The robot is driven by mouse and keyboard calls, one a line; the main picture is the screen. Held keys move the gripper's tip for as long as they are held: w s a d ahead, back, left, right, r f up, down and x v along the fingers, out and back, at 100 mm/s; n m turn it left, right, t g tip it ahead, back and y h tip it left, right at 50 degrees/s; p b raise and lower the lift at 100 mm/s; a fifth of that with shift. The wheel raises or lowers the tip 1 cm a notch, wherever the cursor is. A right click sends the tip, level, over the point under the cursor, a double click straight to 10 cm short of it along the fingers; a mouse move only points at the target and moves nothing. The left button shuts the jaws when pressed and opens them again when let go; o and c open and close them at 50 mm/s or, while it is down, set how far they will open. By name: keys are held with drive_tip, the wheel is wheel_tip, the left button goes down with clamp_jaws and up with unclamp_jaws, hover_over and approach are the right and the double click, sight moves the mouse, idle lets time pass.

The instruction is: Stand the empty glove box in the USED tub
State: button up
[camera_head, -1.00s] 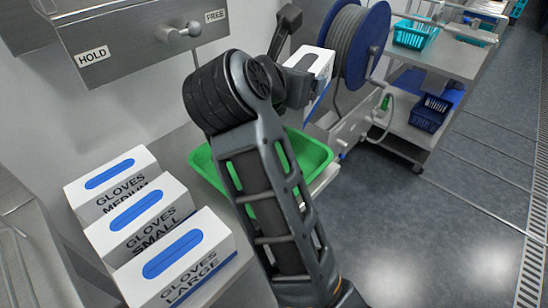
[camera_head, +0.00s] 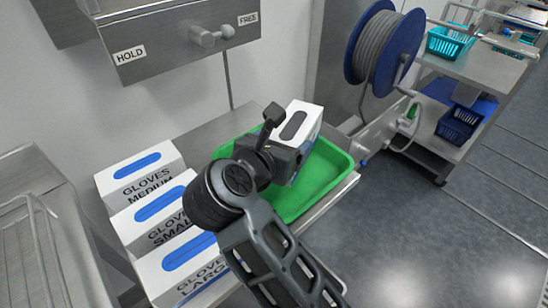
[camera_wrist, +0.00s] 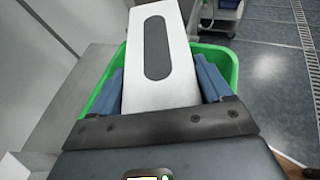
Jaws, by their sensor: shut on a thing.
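The empty glove box (camera_head: 302,122) is white with a dark slot in its top; the other boxes show blue slots. My gripper (camera_wrist: 162,95) is shut on it, with a blue finger on each side in the wrist view. The box (camera_wrist: 158,55) is over the green tub (camera_head: 322,180), which also shows in the wrist view (camera_wrist: 233,68). The box looks upright in the head view. My gripper and arm hide part of the tub, and I cannot tell whether the box's base touches the tub floor. No USED label is visible.
Glove boxes marked MEDIUM (camera_head: 140,175), SMALL (camera_head: 150,215) and LARGE (camera_head: 180,270) stand in a row left of the tub. A steel unit with HOLD and FREE labels (camera_head: 185,38) is on the wall above. A blue hose reel (camera_head: 398,55) stands behind right.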

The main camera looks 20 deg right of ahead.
drive_tip(key=shift+w+a+f, duration=0.4)
drive_tip(key=shift+a+f, duration=0.1)
drive_tip(key=shift+a, duration=0.3)
drive_tip(key=shift+a+f, duration=0.1)
drive_tip(key=shift+f, duration=0.15)
drive_tip(key=shift+f+p, duration=0.45)
drive_tip(key=shift+f, duration=1.4)
drive_tip(key=shift+f, duration=0.15)
drive_tip(key=o, duration=1)
drive_tip(key=shift+c, duration=0.2)
